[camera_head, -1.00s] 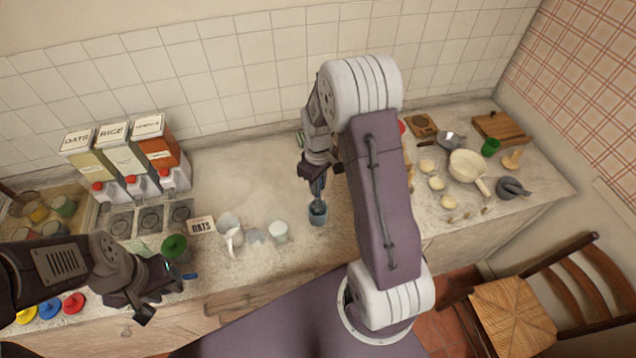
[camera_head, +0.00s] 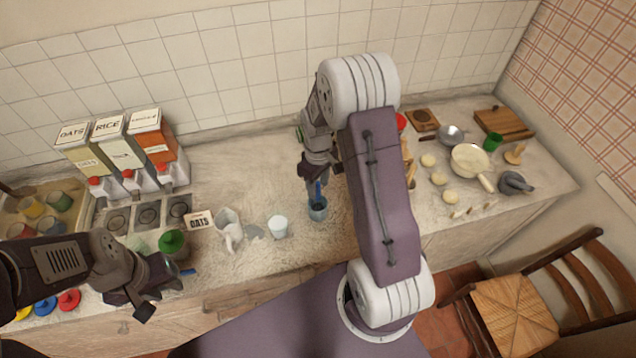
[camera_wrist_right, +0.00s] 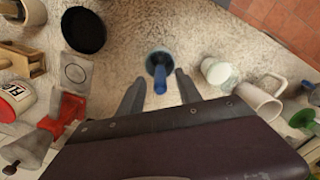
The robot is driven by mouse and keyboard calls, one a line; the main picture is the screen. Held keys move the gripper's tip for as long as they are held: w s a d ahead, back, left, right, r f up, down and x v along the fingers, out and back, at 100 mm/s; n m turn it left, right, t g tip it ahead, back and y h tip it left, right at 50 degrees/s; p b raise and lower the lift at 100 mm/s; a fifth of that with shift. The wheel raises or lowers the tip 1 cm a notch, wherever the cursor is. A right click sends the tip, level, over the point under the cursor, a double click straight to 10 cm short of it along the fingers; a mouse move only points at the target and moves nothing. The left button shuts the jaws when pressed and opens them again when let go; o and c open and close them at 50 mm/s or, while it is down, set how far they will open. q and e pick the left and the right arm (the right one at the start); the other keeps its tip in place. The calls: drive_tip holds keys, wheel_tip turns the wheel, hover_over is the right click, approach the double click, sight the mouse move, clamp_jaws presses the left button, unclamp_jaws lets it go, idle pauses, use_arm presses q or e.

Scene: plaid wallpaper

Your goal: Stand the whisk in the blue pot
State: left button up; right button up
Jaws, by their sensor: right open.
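The small blue pot (camera_head: 317,212) stands on the counter near its front edge, below my right gripper. The whisk's blue handle (camera_head: 318,190) sticks up out of the pot, roughly upright; its wire end is hidden inside. In the right wrist view the handle (camera_wrist_right: 160,80) rises from the pot (camera_wrist_right: 158,60) between the two spread fingers. My right gripper (camera_wrist_right: 160,90) is open, with a visible gap on each side of the handle. My left gripper (camera_head: 160,298) hovers over the counter's front left; its jaw state is unclear.
A white cup (camera_head: 277,227) and a white jug (camera_head: 228,230) stand left of the pot. A cream pan (camera_head: 470,160) and a mortar (camera_head: 514,183) are at right. The counter behind the cup is clear.

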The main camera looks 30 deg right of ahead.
wheel_tip(320, 180, up, 9)
drive_tip(key=shift+b, duration=0.85)
idle(0.3)
drive_tip(key=s+a+f+m+b, duration=0.2)
drive_tip(key=s+a+f+b, duration=0.1)
drive_tip(key=s+f+b, duration=0.1)
drive_tip(key=s+a+f+m+t+b, duration=0.1)
drive_tip(key=s+a+f+m+b, duration=0.2)
drive_tip(key=s+f, duration=0.4)
drive_tip(key=shift+s+a+f+b, duration=0.3)
drive_tip(key=shift+s+a+b, duration=0.1)
drive_tip(key=shift+s+a, duration=0.35)
